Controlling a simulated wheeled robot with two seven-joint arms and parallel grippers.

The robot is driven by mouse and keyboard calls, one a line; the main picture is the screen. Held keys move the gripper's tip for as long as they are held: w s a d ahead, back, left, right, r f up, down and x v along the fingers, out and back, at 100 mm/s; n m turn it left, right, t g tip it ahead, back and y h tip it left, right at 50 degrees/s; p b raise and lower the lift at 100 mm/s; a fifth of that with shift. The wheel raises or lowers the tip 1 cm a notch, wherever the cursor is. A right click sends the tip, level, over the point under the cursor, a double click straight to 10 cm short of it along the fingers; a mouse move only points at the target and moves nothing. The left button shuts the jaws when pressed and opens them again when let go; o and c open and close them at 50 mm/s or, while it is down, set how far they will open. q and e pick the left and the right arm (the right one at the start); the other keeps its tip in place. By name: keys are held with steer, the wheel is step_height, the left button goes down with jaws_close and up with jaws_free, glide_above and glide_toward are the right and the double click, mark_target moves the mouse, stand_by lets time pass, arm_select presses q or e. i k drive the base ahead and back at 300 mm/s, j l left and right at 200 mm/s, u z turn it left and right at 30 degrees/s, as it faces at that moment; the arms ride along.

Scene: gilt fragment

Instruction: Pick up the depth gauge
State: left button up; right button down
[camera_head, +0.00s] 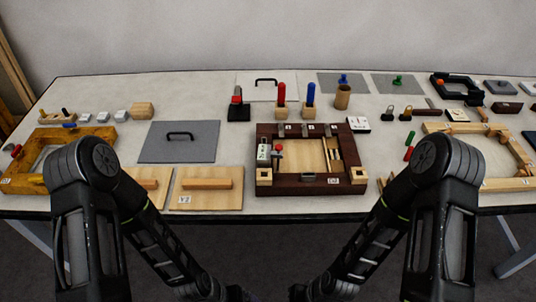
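I cannot tell for certain which item is the depth gauge. A small item with a red knob on a thin stem (279,151) stands inside the dark brown wooden frame (312,188) at the table's middle. Beside it is a small white upright piece with markings (263,152). Both of my arms rise from the bottom edge, bend at black elbows, and run down toward the bottom middle. My grippers are not visible, and no held object shows.
A grey panel with a black handle (200,150) and a pale board with a wooden bar (224,199) lie left of the frame. Black, red and blue-handled blocks (281,107) stand behind it. A yellow wooden frame (40,140) is far left. Clear table lies between the items.

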mark_target(265, 152)
steer(key=z, duration=1.85)
steer(key=k+j, duration=0.35)
steer(key=k, duration=0.25)
